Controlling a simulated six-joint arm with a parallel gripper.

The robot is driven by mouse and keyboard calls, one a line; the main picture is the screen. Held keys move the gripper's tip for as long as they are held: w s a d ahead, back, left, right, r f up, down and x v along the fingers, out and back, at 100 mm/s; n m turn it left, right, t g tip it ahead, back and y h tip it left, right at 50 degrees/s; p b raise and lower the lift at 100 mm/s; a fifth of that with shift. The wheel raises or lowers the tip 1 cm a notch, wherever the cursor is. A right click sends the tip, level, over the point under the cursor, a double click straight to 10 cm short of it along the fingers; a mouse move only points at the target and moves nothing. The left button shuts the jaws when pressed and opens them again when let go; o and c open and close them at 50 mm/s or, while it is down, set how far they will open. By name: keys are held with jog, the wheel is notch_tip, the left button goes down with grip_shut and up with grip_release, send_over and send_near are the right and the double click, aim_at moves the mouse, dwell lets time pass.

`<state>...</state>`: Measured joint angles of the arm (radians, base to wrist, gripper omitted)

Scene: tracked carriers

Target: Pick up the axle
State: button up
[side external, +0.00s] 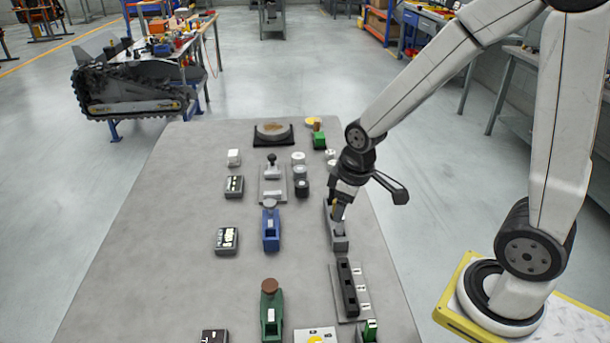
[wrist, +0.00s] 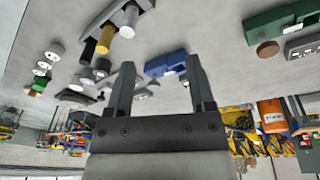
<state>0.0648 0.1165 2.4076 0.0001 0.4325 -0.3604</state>
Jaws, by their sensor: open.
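My gripper (side external: 340,212) is over the grey holder (side external: 341,243) near the right edge of the table. In the wrist view my gripper (wrist: 160,85) has its two fingers wide apart with nothing between them. The holder also shows at the top of the wrist view, with a black cylinder (wrist: 89,50), a yellow cylinder (wrist: 104,40) and a light grey cylinder (wrist: 129,19) standing along it, left of and beyond the fingers. I cannot tell which of these is the axle. In the side view my gripper hides most of the holder's contents.
A blue device (side external: 271,232) and a green device (side external: 271,310) stand left of the holder. A black slotted block (side external: 347,288) lies nearer the camera. Small pots (side external: 301,187) and a round dish (side external: 272,131) stand farther back.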

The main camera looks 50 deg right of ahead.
jog(key=w+d+n+g, duration=0.1)
jog(key=w+d+n, duration=0.4)
jog(key=w+n, duration=0.1)
jog(key=n+g, duration=0.1)
jog(key=n, duration=0.6)
send_over(332, 193)
jog(key=shift+w+d+f, duration=0.1)
jog(key=shift+d+f, duration=0.05)
jog(key=shift+f, duration=0.65)
jog(key=shift+d+f, duration=0.15)
jog(key=shift+f, duration=0.6)
jog(key=shift+w+d+f, duration=0.1)
jog(key=shift+f, duration=3.8)
grip_shut()
